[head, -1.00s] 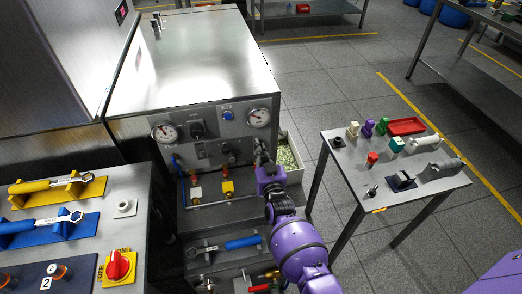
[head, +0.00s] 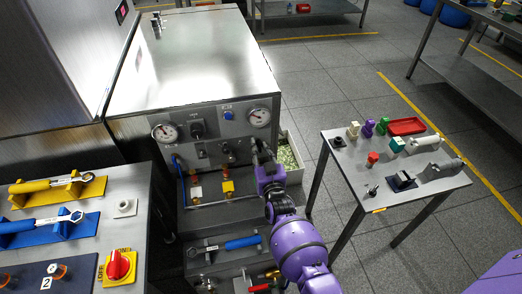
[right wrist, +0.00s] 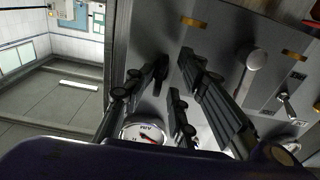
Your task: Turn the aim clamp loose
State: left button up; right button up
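My right gripper (head: 258,152) is at the right end of the steel front panel (head: 212,150), just below the right gauge (head: 259,117). I cannot pick out the aim clamp for certain; the gripper and arm hide that part of the panel in the head view. My left gripper is not in view.
The left gauge (head: 166,131), a black knob (head: 197,129) and a yellow fitting (head: 228,187) are on or before the panel. A blue-handled wrench (head: 243,242) lies below. A side table (head: 345,190) with small parts stands right, a wrench bench (head: 140,190) left.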

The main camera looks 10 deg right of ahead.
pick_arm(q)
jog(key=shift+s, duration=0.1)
pick_arm(e)
jog(key=shift+s, duration=0.1)
jog(key=s, duration=1.1)
jog(key=shift+s, duration=0.4)
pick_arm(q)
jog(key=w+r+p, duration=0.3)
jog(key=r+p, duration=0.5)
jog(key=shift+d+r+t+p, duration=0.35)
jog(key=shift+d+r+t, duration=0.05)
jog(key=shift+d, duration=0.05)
pick_arm(e)
jog(key=s+d+f+g, duration=0.2)
jog(key=s+g, duration=0.2)
jog(key=s, duration=1.5)
jog(key=s+d+f+g, duration=0.2)
jog(key=s+g, duration=0.3)
jog(key=s, duration=1.4)
jog(key=shift+s+d, duration=0.25)
jog(key=shift+d, duration=0.2)
